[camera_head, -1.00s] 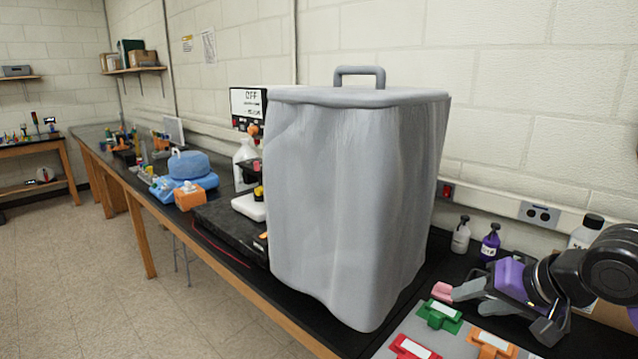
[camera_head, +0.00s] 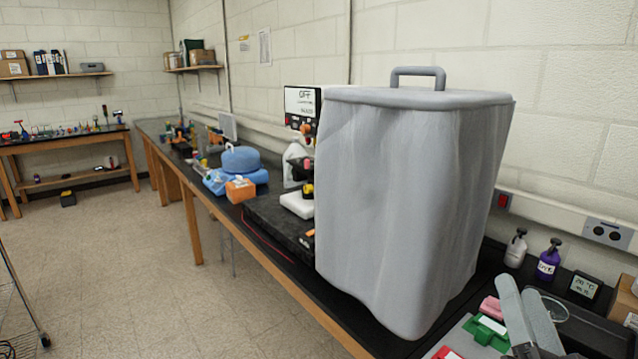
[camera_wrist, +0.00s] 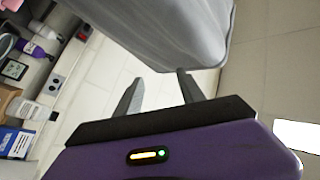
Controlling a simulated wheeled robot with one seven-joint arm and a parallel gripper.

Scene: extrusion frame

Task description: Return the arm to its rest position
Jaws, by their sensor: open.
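My gripper (camera_head: 518,290) shows at the bottom right of the head view, its two grey fingers pointing up. It is beside the large grey covered box (camera_head: 410,200), in front of the bench's right part. In the wrist view my gripper (camera_wrist: 158,88) has its fingers apart with nothing between them. The purple hand body fills the bottom of that view. The grey cover (camera_wrist: 185,30) hangs close to the fingertips there; I cannot tell the exact gap. Most of my arm is out of the head view.
Two small bottles (camera_head: 548,260) and a small display (camera_head: 582,288) stand at the back right of the bench. Green (camera_head: 487,330) and pink (camera_head: 491,307) pieces lie near the fingers. A blue-covered item (camera_head: 240,160) and an orange box (camera_head: 240,190) stand farther left.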

